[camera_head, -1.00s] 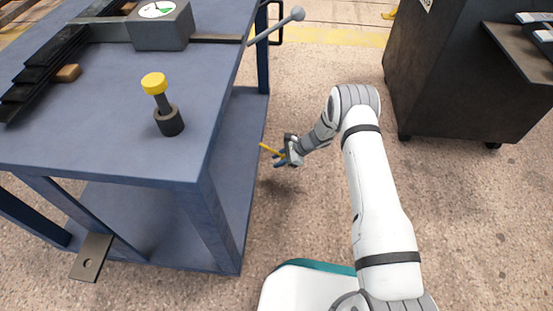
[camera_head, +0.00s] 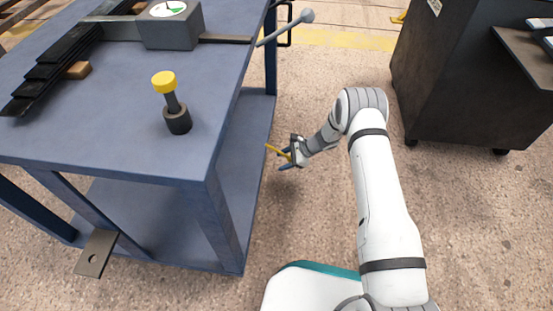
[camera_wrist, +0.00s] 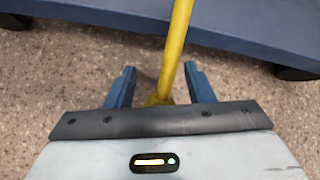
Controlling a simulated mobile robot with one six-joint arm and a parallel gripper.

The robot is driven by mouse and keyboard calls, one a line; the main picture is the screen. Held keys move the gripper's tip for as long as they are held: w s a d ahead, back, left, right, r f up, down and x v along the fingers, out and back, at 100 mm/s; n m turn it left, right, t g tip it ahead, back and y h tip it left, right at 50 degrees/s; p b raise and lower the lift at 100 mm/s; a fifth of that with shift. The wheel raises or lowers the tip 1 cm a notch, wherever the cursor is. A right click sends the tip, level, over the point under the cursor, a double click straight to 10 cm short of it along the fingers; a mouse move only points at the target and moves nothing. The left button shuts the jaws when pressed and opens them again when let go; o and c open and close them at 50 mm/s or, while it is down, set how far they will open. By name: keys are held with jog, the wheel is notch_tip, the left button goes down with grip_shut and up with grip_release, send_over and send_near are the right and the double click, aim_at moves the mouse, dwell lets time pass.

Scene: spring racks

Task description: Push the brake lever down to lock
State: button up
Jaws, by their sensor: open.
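The brake lever appears to be the thin yellow bar (camera_head: 274,149) at the right side of the blue cart (camera_head: 120,165), low near its bottom shelf. In the wrist view the yellow bar (camera_wrist: 176,45) runs from the top edge down between my fingers, its near end close to the palm. My gripper (camera_head: 285,157) is at the bar, beside the cart and above the floor. Its two blue fingers (camera_wrist: 160,88) are spread apart, one on each side of the bar, with gaps visible. Where the bar joins the cart is not clear.
A yellow-topped knob (camera_head: 164,82) and a grey gauge box (camera_head: 169,28) stand on the cart top. A grey ball-ended handle (camera_head: 307,16) sticks out from the cart's far right side. A dark cabinet (camera_head: 440,95) stands at right. Floor between is clear.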

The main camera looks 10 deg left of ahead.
jog(key=p+v, duration=0.3)
jog(key=v, duration=0.4)
jog(key=shift+d+r, duration=0.2)
jog(key=shift+d, duration=0.1)
jog(key=shift+c, duration=0.2)
